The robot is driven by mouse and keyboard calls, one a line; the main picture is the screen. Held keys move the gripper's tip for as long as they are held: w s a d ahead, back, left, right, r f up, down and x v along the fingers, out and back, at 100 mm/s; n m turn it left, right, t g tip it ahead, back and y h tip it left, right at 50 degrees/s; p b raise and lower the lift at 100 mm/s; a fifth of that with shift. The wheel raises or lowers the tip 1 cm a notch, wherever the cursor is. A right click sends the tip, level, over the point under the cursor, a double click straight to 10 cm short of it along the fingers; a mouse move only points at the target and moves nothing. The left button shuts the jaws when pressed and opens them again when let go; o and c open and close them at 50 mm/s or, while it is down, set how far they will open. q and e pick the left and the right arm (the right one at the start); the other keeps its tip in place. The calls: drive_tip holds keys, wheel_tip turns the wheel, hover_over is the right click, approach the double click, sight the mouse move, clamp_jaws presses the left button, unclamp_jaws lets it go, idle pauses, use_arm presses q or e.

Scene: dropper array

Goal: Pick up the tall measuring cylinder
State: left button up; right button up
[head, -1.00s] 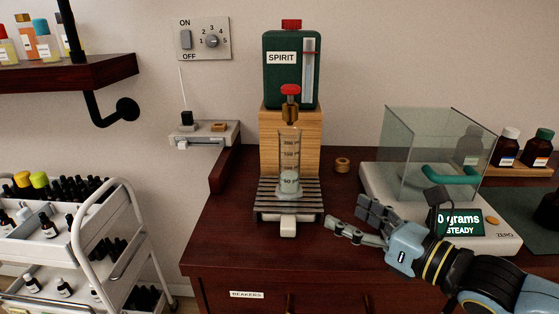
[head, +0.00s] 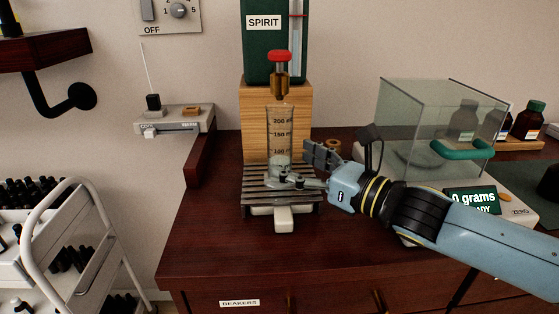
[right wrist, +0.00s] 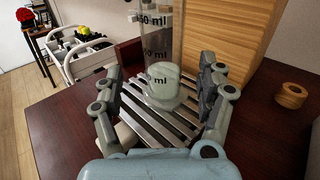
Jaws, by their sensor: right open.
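The tall measuring cylinder (head: 280,128) stands upright on a slatted metal drip tray (head: 258,196), below the tap of the green spirit dispenser (head: 263,58). It is clear, with black ml marks and a pale base. My right gripper (head: 300,168) is open at the cylinder's lower part, coming from the right. In the right wrist view, the cylinder (right wrist: 160,50) stands ahead between the two spread fingers (right wrist: 160,92), with gaps on both sides. Its top is cut off there. My left gripper is not in view.
A wooden block (head: 300,100) stands behind the cylinder. A glass-walled balance (head: 430,120) is at the right, behind my right arm. A small wooden ring (head: 333,145) lies on the bench. A white trolley (head: 55,240) stands at the left. The bench front is clear.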

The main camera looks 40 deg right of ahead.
sight(290, 161)
drive_tip(key=shift+w, duration=0.75)
drive_tip(key=p+x, duration=0.2)
drive_tip(key=shift+w+p, duration=0.15)
drive_tip(key=shift+p, duration=0.25)
drive_tip(key=shift+w, duration=0.3)
drive_tip(key=shift+w+a+f, duration=0.15)
drive_tip(key=shift+w+f, duration=0.05)
drive_tip(key=shift+f, duration=0.1)
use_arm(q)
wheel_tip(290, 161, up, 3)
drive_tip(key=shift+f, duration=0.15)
use_arm(e)
drive_tip(key=shift+c, duration=0.4)
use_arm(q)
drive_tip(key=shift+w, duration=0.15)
use_arm(e)
clamp_jaws()
